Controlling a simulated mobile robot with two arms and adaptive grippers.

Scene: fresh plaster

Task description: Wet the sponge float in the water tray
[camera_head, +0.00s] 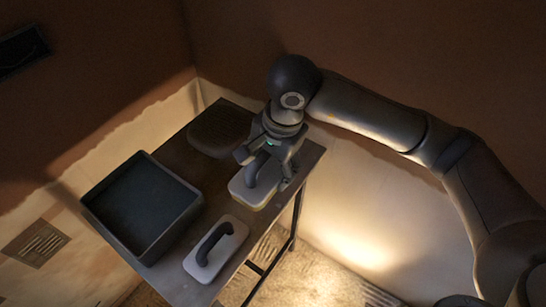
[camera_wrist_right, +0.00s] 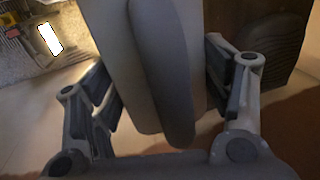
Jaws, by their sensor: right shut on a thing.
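The sponge float (camera_head: 262,194) is a pale block with a yellowish lower edge and a grey handle, at the right side of the table. My right gripper (camera_head: 268,163) is above it, shut on its handle. In the right wrist view the handle (camera_wrist_right: 160,75) runs between the fingers, with the pale float body behind it. I cannot tell whether the float touches the tabletop. The water tray (camera_head: 190,212) is a dark, square, open box at the table's left; its inside is dark and water is hard to make out. My left gripper is not in view.
A second pale float (camera_head: 232,245) with a dark handle lies on the table (camera_head: 178,285), between the tray and the near edge. A brown rounded object (camera_head: 218,130) sits at the table's back. Walls close in behind the table.

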